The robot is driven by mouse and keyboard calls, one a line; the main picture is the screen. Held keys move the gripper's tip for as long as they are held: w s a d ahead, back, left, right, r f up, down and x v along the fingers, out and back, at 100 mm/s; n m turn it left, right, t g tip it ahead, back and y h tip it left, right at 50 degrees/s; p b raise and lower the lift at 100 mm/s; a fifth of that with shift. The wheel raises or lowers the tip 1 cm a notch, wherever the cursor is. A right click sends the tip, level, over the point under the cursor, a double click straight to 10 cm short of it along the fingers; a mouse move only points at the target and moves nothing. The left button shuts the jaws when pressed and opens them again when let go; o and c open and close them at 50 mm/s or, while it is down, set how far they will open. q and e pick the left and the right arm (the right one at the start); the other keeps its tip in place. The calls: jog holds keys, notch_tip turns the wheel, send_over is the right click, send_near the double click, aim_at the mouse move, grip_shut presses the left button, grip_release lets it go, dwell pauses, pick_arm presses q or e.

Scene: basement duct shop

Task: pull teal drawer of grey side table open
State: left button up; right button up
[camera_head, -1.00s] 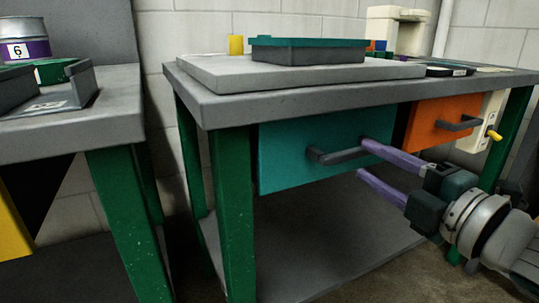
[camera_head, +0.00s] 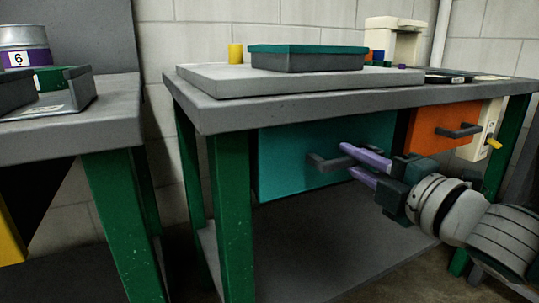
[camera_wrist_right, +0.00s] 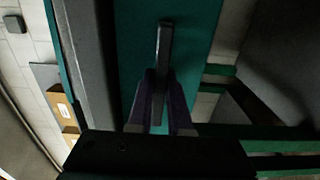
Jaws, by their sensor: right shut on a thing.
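The grey side table (camera_head: 215,116) has a grey top and green legs. Its teal drawer (camera_head: 283,145) hangs under the top and looks closed. A dark grey bar handle (camera_head: 321,161) sticks out of the drawer front. My right gripper (camera_head: 347,160) comes in from the right, its purple fingers shut on the handle, one on each side. In the right wrist view the handle (camera_wrist_right: 164,45) runs between the two fingers (camera_wrist_right: 161,98), in front of the teal drawer face (camera_wrist_right: 133,40). My left gripper is not in view.
An orange drawer (camera_head: 424,129) with its own handle is right of the teal one. A teal-rimmed tray (camera_head: 305,62) sits on a grey slab (camera_head: 220,83) on the table. Another bench (camera_head: 70,138) stands at left. Open space lies below the teal drawer.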

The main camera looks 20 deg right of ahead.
grip_shut()
dwell(1.0)
